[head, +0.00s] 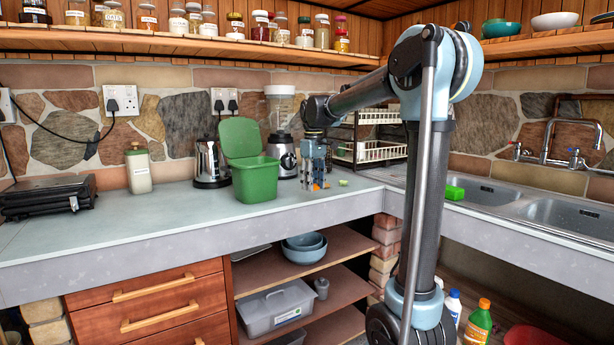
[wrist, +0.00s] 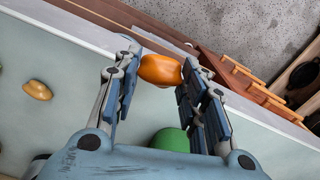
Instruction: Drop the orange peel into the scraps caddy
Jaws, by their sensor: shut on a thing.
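The orange peel (wrist: 160,69) is a rounded orange piece between my fingertips in the wrist view. In the head view only a small orange patch (head: 317,187) shows at the fingertips. My gripper (head: 315,185) points down, shut on the peel, low over the counter; whether the peel touches the counter I cannot tell. The gripper also fills the lower wrist view (wrist: 160,80). The scraps caddy (head: 256,182) is a green bin with its lid (head: 240,138) raised, just left of my gripper. Its inside is hidden.
A small yellowish piece (head: 343,182) lies on the counter right of my gripper, probably the brownish-yellow one in the wrist view (wrist: 38,90). A green rounded thing (wrist: 170,139) between my fingers is unclear. A kettle (head: 210,163), blender (head: 284,155) and dish rack (head: 375,145) stand behind.

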